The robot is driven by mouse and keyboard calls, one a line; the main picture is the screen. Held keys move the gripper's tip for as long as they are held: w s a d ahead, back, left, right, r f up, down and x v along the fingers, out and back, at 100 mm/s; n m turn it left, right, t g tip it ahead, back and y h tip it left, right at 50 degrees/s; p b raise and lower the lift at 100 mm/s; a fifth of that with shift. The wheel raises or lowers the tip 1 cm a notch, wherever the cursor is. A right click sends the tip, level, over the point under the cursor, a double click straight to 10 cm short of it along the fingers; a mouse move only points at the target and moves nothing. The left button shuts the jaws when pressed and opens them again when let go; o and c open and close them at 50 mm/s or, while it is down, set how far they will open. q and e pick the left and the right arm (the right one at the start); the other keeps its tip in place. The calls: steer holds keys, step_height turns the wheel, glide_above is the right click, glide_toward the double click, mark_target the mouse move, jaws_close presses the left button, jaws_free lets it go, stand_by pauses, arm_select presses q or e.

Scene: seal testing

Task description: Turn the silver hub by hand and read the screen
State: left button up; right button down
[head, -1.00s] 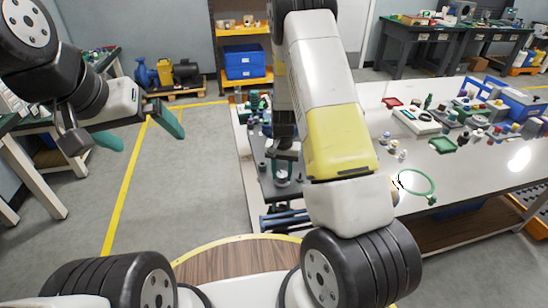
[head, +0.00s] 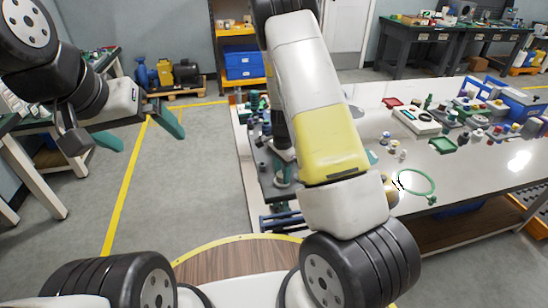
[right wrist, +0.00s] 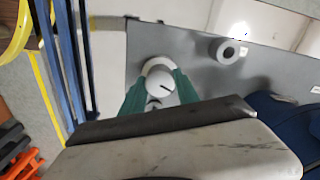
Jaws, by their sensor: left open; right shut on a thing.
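The silver hub (right wrist: 158,68) shows in the right wrist view as a pale round knob with a dark mark on its face. The two green fingers of my right gripper (right wrist: 160,84) are shut on it, one on each side. In the head view my right forearm covers much of this area. My left gripper (head: 140,131) is open and empty over the floor at the left, away from the bench. No screen can be clearly made out; a white box with a small panel (head: 416,120) stands on the bench, its display too small to read.
The white bench (head: 475,185) holds a green ring (head: 417,182), a green tray (head: 442,145) and several small parts. In the right wrist view a grey ring-like part (right wrist: 228,51) sits right of the hub, and blue bars (right wrist: 62,60) stand at the left.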

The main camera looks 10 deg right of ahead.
steer(key=shift+m, duration=0.3)
steer(key=c, duration=0.9)
jaws_free()
step_height(320, 180, up, 8)
steer(key=shift+f, duration=0.1)
